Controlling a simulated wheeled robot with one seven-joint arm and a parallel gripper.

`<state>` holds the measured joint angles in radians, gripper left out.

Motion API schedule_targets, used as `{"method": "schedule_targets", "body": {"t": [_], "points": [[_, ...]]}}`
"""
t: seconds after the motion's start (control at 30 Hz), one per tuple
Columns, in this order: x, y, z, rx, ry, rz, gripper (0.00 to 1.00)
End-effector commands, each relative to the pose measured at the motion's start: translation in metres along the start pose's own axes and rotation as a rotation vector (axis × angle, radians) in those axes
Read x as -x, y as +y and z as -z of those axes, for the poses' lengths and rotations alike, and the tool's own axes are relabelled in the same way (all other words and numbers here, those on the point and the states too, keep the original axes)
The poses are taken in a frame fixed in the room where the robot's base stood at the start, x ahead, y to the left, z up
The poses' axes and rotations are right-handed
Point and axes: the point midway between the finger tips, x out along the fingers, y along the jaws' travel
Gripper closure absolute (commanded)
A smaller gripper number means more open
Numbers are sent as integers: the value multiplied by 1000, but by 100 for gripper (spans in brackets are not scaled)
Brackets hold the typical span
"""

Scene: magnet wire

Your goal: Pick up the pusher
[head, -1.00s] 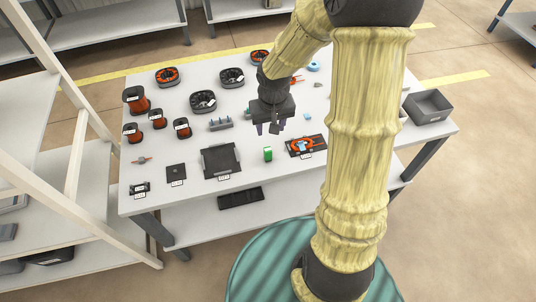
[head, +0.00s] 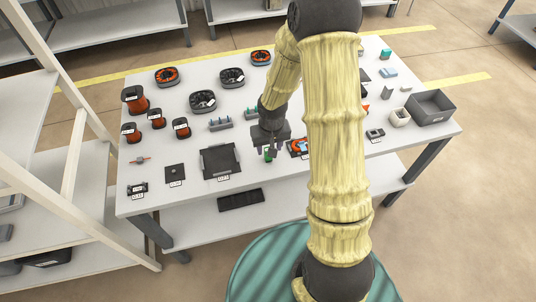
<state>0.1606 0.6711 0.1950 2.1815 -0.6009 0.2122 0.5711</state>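The top of the block is partly covered by the gripper. I cannot tell whether the fingers touch it.
Left of the block lies a dark square tray (head: 220,160). Right of it, an orange-and-black item (head: 297,147) is partly hidden by my arm. Several spools stand at the back left. A grey bin (head: 430,107) stands at the right end.

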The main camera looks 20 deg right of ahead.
Motion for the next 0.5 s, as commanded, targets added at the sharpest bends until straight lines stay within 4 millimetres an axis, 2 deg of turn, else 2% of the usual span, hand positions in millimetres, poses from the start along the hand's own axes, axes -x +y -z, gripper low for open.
{"method": "schedule_targets", "body": {"t": [0.17, 0.5], "points": [[-4, -1, 0, 1, -1, 0, 53], [-48, -3, 3, 4, -3, 0, 53]]}}
